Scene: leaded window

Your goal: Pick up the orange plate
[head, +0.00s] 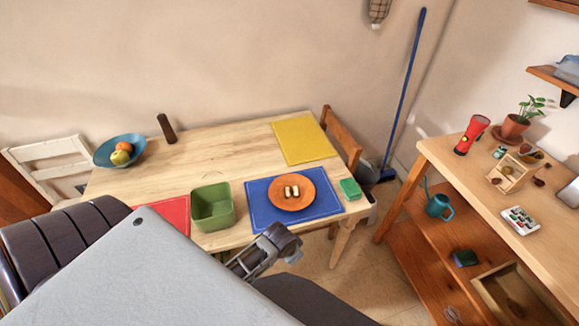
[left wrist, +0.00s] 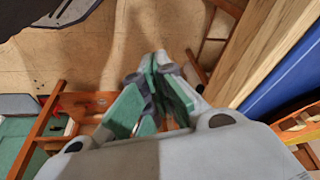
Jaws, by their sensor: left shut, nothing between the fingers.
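The orange plate (head: 278,203) lies flat on a blue placemat (head: 325,205) near the table's front edge. A few small pale pieces (head: 291,191) sit on it. In the head view, my left gripper (head: 287,249) is in front of the table edge, nearer to me than the plate and apart from it. In the left wrist view, the fingers (left wrist: 158,62) meet at the tips with nothing between them, over the floor. My right gripper is not in view.
A yellow placemat (head: 303,141) lies behind. A blue bowl of fruit (head: 103,156) is at the far left. A chair (head: 342,135) stands at the table's right end.

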